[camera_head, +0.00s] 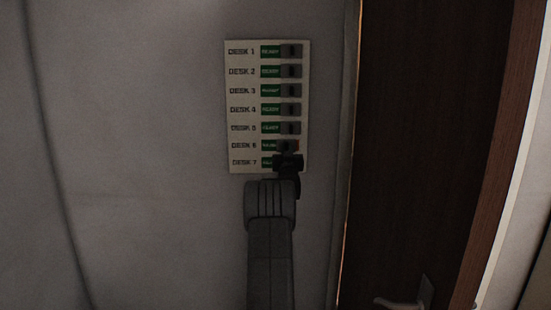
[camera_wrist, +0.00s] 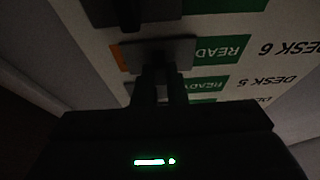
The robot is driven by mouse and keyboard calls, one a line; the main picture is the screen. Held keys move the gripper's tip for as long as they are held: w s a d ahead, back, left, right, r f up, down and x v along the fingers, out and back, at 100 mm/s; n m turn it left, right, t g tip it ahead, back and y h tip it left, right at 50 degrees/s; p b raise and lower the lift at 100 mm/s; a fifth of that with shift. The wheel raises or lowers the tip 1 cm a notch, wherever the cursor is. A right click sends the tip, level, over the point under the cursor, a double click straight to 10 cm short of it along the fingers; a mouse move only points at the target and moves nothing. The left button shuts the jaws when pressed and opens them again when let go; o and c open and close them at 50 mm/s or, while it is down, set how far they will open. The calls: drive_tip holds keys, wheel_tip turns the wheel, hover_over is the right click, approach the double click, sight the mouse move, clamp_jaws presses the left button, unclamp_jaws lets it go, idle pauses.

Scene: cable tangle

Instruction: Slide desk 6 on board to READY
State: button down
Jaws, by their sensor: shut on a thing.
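The pale board (camera_head: 243,100) hangs on the wall with rows of labelled sliders. The desk 6 slider (camera_head: 289,145) is a grey plate, which shows close up in the wrist view (camera_wrist: 185,52). Green READY lettering shows on one side of it, and a narrow orange strip (camera_wrist: 118,55) shows at its other edge. My gripper (camera_head: 289,160) is at the lower right of the board. In the wrist view, my gripper's fingers (camera_wrist: 163,75) are shut on the desk 6 slider's knob, which they partly hide.
The desk 5 slider (camera_head: 291,127) and those above it show green READY. The desk 7 row (camera_head: 244,162) is partly hidden by my gripper; its green also shows. A dark door (camera_head: 420,130) with a handle (camera_head: 405,302) stands to the right. Bare wall (camera_head: 140,120) lies to the left.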

drive_tip(key=shift+d, duration=0.95)
drive_tip(key=c, duration=1.4)
unclamp_jaws()
drive_tip(key=shift+d, duration=0.2)
drive_tip(key=shift+c, duration=0.2)
drive_tip(key=shift+s+a+f+b, duration=0.1)
drive_tip(key=shift+s+f+b, duration=0.25)
drive_tip(key=shift+s, duration=0.15)
drive_tip(key=b+v, duration=0.2)
drive_tip(key=v, duration=1)
drive_tip(key=shift+s, duration=0.35)
